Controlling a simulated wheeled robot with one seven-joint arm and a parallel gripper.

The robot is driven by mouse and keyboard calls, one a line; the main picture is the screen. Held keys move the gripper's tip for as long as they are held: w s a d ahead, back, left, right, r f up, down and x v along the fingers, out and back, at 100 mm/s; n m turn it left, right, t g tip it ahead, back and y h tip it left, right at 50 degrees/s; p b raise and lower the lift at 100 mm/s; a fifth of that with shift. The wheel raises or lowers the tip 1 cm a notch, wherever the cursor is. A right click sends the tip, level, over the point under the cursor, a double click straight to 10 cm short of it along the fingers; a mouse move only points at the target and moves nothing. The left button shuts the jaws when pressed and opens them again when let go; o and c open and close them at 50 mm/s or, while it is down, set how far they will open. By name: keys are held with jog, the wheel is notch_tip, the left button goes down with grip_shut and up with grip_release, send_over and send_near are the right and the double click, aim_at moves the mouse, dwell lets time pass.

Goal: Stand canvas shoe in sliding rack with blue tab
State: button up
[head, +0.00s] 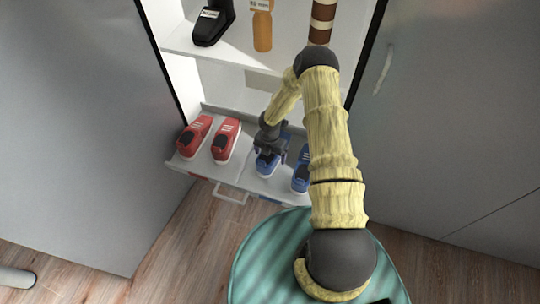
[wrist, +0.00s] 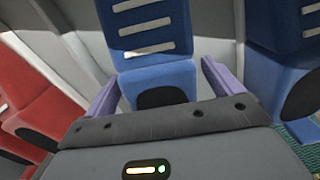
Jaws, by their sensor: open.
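The sliding rack (head: 240,176) is pulled out from the cabinet, with a handle on its front. A blue canvas shoe (head: 267,166) stands in it right of the middle, with white stripes and a dark patch. My gripper (head: 271,148) is above this shoe and hides part of it. In the wrist view, the two purple fingers of my gripper (wrist: 161,85) are apart, one on each side of the blue shoe (wrist: 155,72). I cannot tell whether they touch it. A second blue shoe (head: 300,178) stands to its right, partly behind my arm. A small blue tab (head: 268,199) shows on the rack's front edge.
Two red shoes (head: 210,138) stand in the rack's left part. A shelf above (head: 235,58) holds a black boot (head: 213,22), an orange bottle (head: 262,26) and a brown striped item (head: 321,22). Grey doors (head: 80,130) flank the opening. Wooden floor (head: 165,235) lies in front.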

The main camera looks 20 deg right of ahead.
notch_tip(320, 180, up, 16)
jog(key=p, duration=0.3)
dwell(0.6)
